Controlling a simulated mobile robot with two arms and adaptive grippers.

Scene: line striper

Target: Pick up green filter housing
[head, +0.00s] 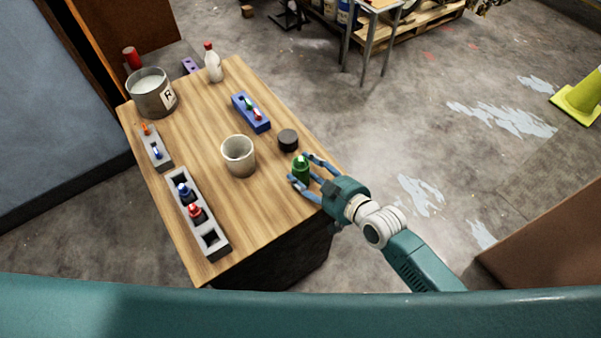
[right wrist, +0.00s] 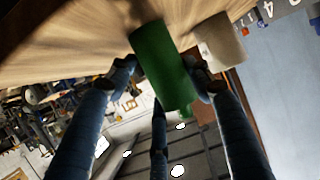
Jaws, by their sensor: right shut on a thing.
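The green filter housing (head: 301,169) is a small green cylinder near the right edge of the wooden table. In the right wrist view the housing (right wrist: 160,62) sits between my fingers, which touch its sides. My right gripper (head: 303,172) reaches in from the right and is shut on the housing; its fingers also show in the right wrist view (right wrist: 163,72). I cannot tell whether the housing still touches the tabletop. My left gripper is not in view.
A dark round puck (head: 288,140) and a white cup (head: 238,156) stand close by. A blue holder (head: 239,103), a grey rack (head: 217,246), a small grey block (head: 152,139), a paint can (head: 152,96) and a white bottle (head: 213,66) stand elsewhere on the table (head: 203,135).

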